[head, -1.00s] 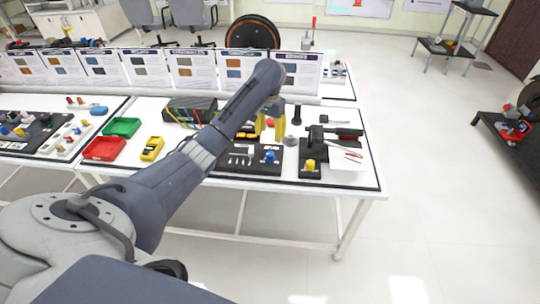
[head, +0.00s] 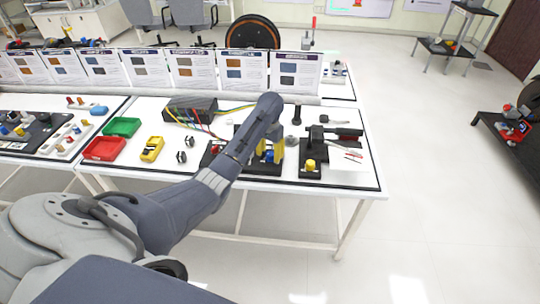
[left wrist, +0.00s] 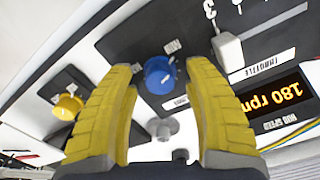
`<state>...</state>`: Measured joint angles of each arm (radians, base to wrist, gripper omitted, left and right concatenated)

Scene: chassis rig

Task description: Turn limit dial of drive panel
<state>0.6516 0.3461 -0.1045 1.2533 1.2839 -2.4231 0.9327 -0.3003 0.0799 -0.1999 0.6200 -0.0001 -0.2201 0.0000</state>
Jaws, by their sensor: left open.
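The drive panel (left wrist: 215,18) is a black board with a white throttle lever (left wrist: 228,50) and an orange "180 rpm" display (left wrist: 270,105). Its blue dial (left wrist: 158,74) is in the left wrist view between my left fingertips, with small white labels beside it. In the head view the blue dial (head: 269,156) shows partly, below and between the yellow fingers. My left gripper (head: 269,148) is open, its fingers on either side of the dial. I cannot tell whether they touch it. My left arm hides much of the panel in the head view. My right gripper is not in view.
A second black panel with a yellow knob (head: 310,165) stands close on the right. A dark box with coloured cables (head: 192,108), a red tray (head: 105,148), a green tray (head: 122,127) and a yellow tray (head: 152,149) are to the left. Upright cards line the back.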

